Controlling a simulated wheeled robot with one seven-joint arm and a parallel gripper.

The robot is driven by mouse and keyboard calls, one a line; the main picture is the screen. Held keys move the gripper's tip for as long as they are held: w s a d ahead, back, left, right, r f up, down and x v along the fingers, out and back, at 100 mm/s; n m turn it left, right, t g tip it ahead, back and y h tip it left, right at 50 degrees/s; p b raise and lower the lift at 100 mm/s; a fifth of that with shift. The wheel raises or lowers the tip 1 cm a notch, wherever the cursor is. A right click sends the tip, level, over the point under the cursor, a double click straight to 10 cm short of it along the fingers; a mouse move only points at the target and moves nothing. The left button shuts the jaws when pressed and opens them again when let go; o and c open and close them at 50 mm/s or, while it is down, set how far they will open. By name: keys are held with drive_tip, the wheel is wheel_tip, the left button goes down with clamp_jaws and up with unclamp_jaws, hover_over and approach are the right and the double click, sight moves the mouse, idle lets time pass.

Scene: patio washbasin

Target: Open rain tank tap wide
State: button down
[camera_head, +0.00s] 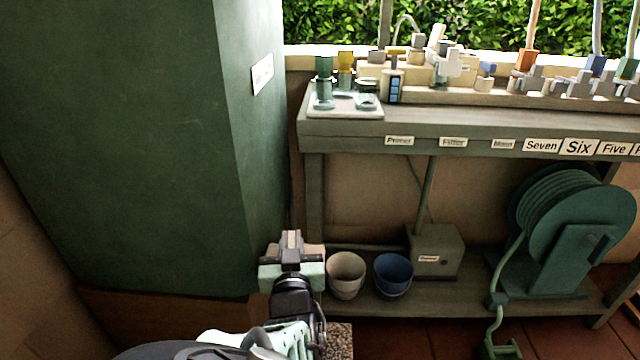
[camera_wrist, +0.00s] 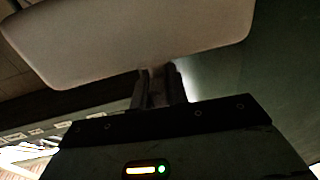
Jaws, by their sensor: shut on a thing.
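The rain tank (camera_head: 130,130) is the large dark green body filling the left of the head view, with a small white label on its right face. My gripper (camera_head: 291,243) is low at the tank's near right corner. In the wrist view, my two dark fingers (camera_wrist: 160,88) are close together at the lower edge of a pale, wide, round-cornered piece (camera_wrist: 130,40), which looks like the tap's handle. My gripper is shut on it. The tap's body and spout are hidden behind my gripper in the head view, so how far it is turned cannot be told.
A beige pot (camera_head: 346,275) and a blue pot (camera_head: 393,277) stand on the low shelf just right of my gripper. A grey box (camera_head: 436,252) and a green hose reel (camera_head: 560,235) are further right. A bench (camera_head: 350,143) with labels and fittings runs above them.

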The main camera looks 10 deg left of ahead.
drive_tip(key=n+g+y+p, duration=0.1)
drive_tip(key=n+y, duration=0.1)
drive_tip(key=y, duration=0.1)
drive_tip(key=n+g+y+p, duration=0.1)
drive_tip(key=n+y+p, duration=0.1)
drive_tip(key=y, duration=0.1)
drive_tip(key=shift+w+d+r, duration=0.1)
drive_tip(key=shift+d+r, duration=0.1)
drive_tip(key=n+g+y+p, duration=0.2)
drive_tip(key=n+g+y, duration=0.1)
drive_tip(key=g+y, duration=0.1)
drive_tip(key=shift+n+y+p, duration=0.3)
drive_tip(key=shift+n, duration=0.1)
drive_tip(key=n+g+y+p, duration=0.1)
drive_tip(key=n+g, duration=0.1)
drive_tip(key=g, duration=0.1)
drive_tip(key=n+g+y+p, duration=0.1)
drive_tip(key=n+g+y, duration=0.1)
drive_tip(key=g, duration=0.1)
drive_tip(key=shift+a+n, duration=0.1)
drive_tip(key=shift+n, duration=0.2)
drive_tip(key=shift+a+n+g+y+p, duration=0.1)
drive_tip(key=shift+n+g+y+p, duration=0.15)
drive_tip(key=shift+n+g, duration=1)
drive_tip(key=shift+n+g+y+p, duration=0.25)
drive_tip(key=shift+n+g, duration=0.4)
drive_tip(key=shift+g, duration=1.5)
drive_tip(key=c, duration=1.4)
unclamp_jaws()
drive_tip(key=shift+f, duration=0.1)
